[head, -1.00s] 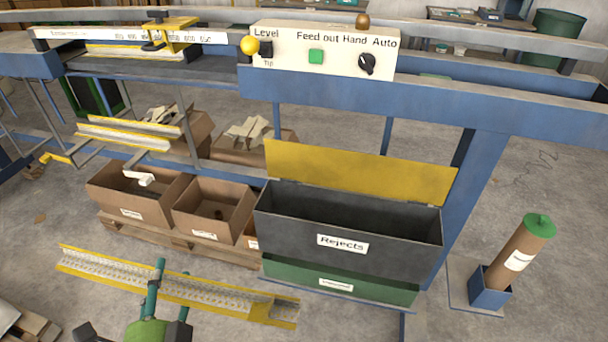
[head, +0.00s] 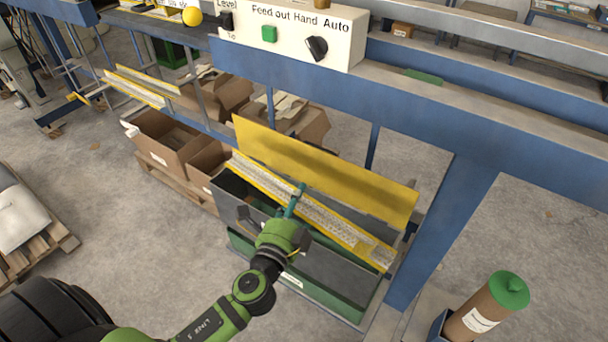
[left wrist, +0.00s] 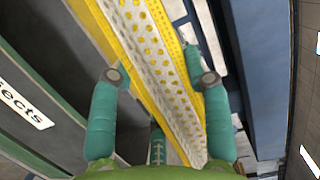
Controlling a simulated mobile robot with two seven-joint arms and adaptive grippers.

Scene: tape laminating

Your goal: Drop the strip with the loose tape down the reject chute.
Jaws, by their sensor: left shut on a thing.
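The strip (head: 327,217) is long, yellow-edged and perforated. In the left wrist view the strip (left wrist: 150,60) runs between the green fingers, with the Rejects label (left wrist: 25,110) at the left. I cannot make out loose tape on it. My right gripper is not in view.
A control box (head: 290,35) with a green button and black knob stands on the blue frame above. Cardboard boxes (head: 165,145) stand left of the bin. A brown tube with a green cap (head: 485,310) stands at the lower right. A blue post (head: 440,230) rises right of the bin.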

